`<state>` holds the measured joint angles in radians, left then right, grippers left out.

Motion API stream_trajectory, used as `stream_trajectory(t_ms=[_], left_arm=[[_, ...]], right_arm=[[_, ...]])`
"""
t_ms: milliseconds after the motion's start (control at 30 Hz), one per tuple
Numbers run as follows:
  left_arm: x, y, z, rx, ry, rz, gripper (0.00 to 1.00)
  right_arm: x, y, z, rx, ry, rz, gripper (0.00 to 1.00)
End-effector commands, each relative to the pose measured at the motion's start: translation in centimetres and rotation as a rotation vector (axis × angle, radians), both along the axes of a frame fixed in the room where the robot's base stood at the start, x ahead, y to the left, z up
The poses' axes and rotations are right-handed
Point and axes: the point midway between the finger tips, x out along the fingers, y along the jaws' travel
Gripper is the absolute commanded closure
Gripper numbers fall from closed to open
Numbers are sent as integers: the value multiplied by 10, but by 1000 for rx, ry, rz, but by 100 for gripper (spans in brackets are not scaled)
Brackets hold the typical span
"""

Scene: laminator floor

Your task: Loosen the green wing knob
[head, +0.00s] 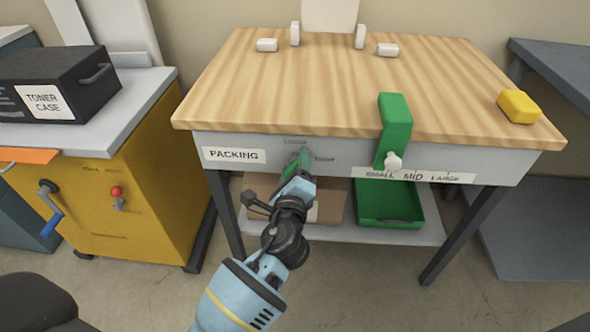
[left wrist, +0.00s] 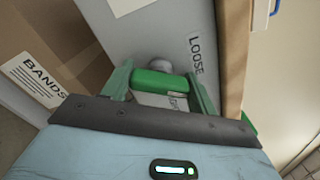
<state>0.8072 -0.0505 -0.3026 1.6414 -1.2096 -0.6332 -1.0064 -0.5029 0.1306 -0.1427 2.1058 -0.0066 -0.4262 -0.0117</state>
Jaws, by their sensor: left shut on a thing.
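The green wing knob (left wrist: 160,83) is on the grey front panel of the packing table, on a round grey boss. My left gripper (head: 297,168) reaches the panel below the table edge, right of the PACKING label. In the left wrist view its two green fingers (left wrist: 162,88) stand either side of the knob and are shut on it. A LOOSE label (left wrist: 196,54) is beside the knob; a second label behind it is partly hidden. In the head view the gripper mostly covers the knob. My right gripper is not in view.
The wooden tabletop (head: 300,85) carries small white blocks, a green upright piece (head: 396,112) and a yellow block (head: 519,106). A cardboard box (head: 330,197) and a green tray (head: 390,223) sit on the shelf below. A yellow cabinet (head: 150,180) stands left.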

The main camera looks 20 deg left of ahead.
Motion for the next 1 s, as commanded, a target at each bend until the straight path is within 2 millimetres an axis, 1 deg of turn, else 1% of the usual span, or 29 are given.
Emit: stream_trajectory(t_ms=[33,300,500,733,1000], left_arm=[[0,0,-3,-45,-10,1,65],[0,0,-2,-278,-77,2,65],[0,0,-2,-415,-117,2,65],[0,0,-1,-518,-147,0,65],[0,0,-1,-565,-161,1,64]], right_arm=[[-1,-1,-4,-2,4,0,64],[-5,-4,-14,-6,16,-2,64],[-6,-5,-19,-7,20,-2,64],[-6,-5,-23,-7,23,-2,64],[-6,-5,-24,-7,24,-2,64]])
